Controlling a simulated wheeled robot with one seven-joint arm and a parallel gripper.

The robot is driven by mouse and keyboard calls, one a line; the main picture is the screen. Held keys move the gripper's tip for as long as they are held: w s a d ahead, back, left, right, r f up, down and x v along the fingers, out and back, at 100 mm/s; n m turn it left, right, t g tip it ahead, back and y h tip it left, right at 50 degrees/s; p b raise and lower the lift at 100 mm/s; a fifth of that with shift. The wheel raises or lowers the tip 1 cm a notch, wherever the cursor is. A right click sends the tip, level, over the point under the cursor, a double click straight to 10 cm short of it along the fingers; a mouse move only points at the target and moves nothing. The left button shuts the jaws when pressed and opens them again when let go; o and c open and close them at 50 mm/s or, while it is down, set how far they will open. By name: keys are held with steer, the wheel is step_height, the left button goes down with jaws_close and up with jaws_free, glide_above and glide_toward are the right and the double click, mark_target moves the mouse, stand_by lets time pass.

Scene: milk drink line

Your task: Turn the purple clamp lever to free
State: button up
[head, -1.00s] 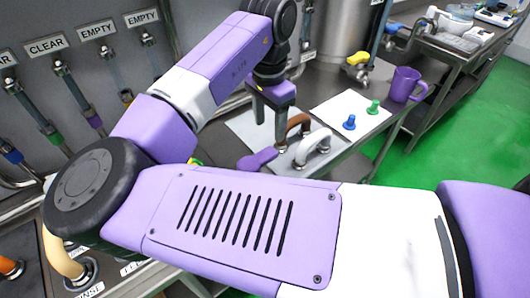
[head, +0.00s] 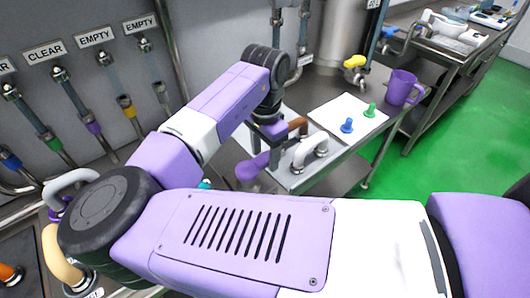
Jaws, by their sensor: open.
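The purple clamp lever (head: 250,168) shows in the head view near the centre, its rounded end toward the lower left. It lies beside the small metal plate (head: 283,184) with a white looped handle (head: 311,151) and a brown looped handle (head: 297,126). My gripper (head: 265,165) points down at the lever's right end, with dark fingers apart. I cannot tell whether the fingers straddle the lever or touch it. My own purple and white arm hides the area below and left of the lever.
A white mat (head: 348,115) holds a blue peg (head: 347,126) and a green peg (head: 370,110). A yellow-handled valve (head: 355,62) is behind. Labelled hoses line the left wall. Green floor (head: 440,150) is clear at right.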

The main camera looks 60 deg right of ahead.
steer(key=shift+c, duration=0.5)
jaws_close()
stand_by(0.8)
